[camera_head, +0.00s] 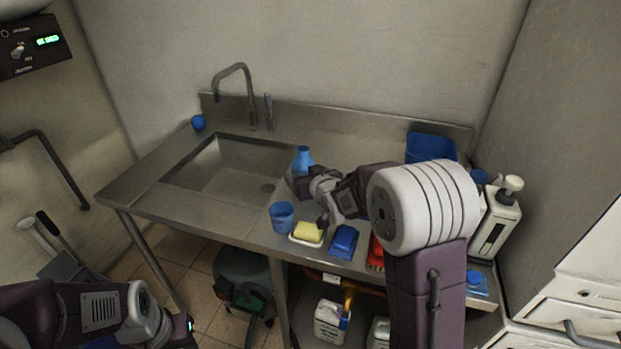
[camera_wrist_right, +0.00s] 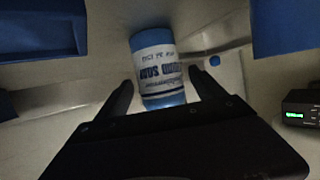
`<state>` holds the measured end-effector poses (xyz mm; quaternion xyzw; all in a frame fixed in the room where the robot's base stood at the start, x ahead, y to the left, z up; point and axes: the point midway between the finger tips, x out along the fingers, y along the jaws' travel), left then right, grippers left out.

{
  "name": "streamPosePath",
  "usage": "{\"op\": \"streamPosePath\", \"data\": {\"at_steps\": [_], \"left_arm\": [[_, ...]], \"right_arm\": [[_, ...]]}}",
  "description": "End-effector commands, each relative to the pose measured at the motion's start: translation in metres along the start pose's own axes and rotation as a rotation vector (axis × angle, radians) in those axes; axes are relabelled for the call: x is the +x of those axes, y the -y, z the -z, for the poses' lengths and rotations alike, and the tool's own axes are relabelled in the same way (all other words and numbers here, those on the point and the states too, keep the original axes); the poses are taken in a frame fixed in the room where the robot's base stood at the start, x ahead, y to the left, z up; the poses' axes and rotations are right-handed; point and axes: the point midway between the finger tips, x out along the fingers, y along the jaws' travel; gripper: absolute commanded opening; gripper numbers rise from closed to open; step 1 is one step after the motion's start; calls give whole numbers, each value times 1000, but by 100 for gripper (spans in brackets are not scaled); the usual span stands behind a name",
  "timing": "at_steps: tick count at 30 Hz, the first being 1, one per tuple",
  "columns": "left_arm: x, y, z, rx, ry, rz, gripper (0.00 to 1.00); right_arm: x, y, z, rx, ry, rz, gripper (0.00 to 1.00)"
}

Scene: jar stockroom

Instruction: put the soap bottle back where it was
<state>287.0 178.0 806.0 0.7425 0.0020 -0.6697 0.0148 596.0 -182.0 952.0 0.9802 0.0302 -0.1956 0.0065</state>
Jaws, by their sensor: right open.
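The soap bottle (camera_head: 303,160) is blue and stands on the steel counter just right of the sink. Its white label with dark lettering shows in the right wrist view (camera_wrist_right: 155,60), where it appears upside down. My right gripper (camera_head: 302,175) is at the bottle in the head view and hides its lower part. In the right wrist view the jaws (camera_wrist_right: 160,88) are open, with one finger on each side of the bottle and gaps between. My left arm comes in at the lower left, but its fingers are not seen.
A blue cup (camera_head: 282,217), a yellow sponge (camera_head: 308,231) on a white dish and a blue sponge (camera_head: 343,241) lie along the front edge. A blue bin (camera_head: 430,147) and a white pump bottle (camera_head: 497,218) stand right. The sink (camera_head: 222,180) is empty.

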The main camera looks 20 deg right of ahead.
Motion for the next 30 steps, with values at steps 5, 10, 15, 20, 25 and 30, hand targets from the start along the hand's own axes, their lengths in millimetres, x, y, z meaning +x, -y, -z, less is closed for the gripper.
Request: {"op": "streamPosePath", "data": {"at_steps": [5, 10, 15, 20, 25, 30], "left_arm": [[-3, 0, 0, 0, 1, 0, 36], [-8, 0, 1, 0, 0, 0, 36], [-11, 0, 1, 0, 0, 0, 36], [-12, 0, 1, 0, 0, 0, 36], [-11, 0, 1, 0, 0, 0, 36], [-11, 0, 1, 0, 0, 0, 36]], "right_arm": [[-42, -1, 2, 0, -3, -1, 79], [-85, 0, 2, 0, -3, -1, 79], [-110, 0, 1, 0, -2, -1, 79], [-116, 0, -1, 0, 0, 0, 79], [-116, 0, -1, 0, 0, 0, 79], [-116, 0, -1, 0, 0, 0, 79]]}}
